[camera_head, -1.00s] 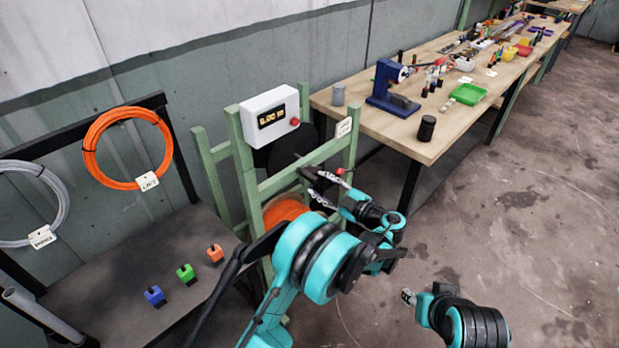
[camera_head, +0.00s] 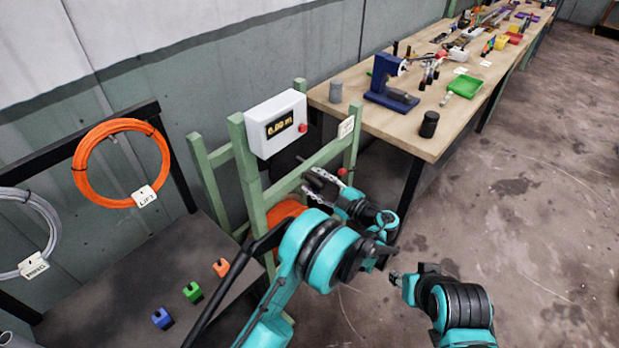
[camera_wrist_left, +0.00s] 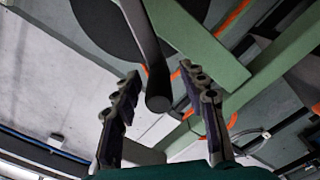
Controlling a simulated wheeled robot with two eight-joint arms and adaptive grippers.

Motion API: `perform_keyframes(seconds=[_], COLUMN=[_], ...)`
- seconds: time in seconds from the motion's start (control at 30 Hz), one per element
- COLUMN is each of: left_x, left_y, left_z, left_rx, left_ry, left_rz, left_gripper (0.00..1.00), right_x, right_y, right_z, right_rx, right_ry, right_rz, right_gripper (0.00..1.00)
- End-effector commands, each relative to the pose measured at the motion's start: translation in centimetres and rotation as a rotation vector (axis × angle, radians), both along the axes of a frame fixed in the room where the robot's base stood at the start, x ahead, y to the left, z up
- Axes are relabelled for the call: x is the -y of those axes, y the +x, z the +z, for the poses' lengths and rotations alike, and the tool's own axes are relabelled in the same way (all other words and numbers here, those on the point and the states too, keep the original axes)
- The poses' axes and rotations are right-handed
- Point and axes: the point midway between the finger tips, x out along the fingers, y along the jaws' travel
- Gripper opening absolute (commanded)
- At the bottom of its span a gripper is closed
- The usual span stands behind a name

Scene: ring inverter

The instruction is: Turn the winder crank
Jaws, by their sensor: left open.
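The winder is a green frame (camera_head: 252,190) with a white counter box (camera_head: 277,125) reading about 0.00 m. An orange coil shows low inside it (camera_head: 285,212), partly hidden by my left arm. In the left wrist view a dark crank handle (camera_wrist_left: 146,50) comes down from above. Its round end lies between the spread fingers of my left gripper (camera_wrist_left: 160,110), with gaps at both sides. In the head view my left gripper (camera_head: 318,183) is open at the winder's front; the crank is hard to make out there. My right gripper (camera_head: 394,277) is low over the floor.
A red knob (camera_head: 342,172) is close to my left gripper. A wooden bench (camera_head: 400,135) with tools stands behind right. A dark table (camera_head: 120,280) with small coloured blocks is at left, below hanging cable coils (camera_head: 82,165). The floor at right is clear.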

Motion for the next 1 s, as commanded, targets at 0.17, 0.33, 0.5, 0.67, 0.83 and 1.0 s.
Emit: perform_keyframes(seconds=[0.17,0.33,0.5,0.67,0.83,1.0], left_x=[0.0,0.0,0.0,0.1,0.3,0.8], left_y=[0.0,0.0,0.0,0.1,0.5,1.2], left_z=[0.0,0.0,0.0,0.3,0.9,1.9], left_rx=[0.0,0.0,-0.002,-0.022,-0.082,-0.179], left_ry=[0.0,0.0,0.001,0.016,0.059,0.13], left_rz=[0.0,0.0,0.0,0.0,0.0,0.0], left_gripper=[0.38,0.0,0.0,0.0,0.0,0.0], right_x=[0.0,0.0,0.0,0.0,0.0,0.0], right_y=[0.0,0.0,0.0,0.0,0.0,0.0], right_z=[0.0,0.0,0.0,0.0,0.1,0.3], right_rx=[0.0,0.0,0.0,0.0,0.0,0.0], right_ry=[0.0,0.0,0.0,0.0,0.0,0.0], right_rz=[0.0,0.0,0.0,0.0,0.0,0.0], right_gripper=[0.4,0.4,0.4,0.4,0.4,0.4])
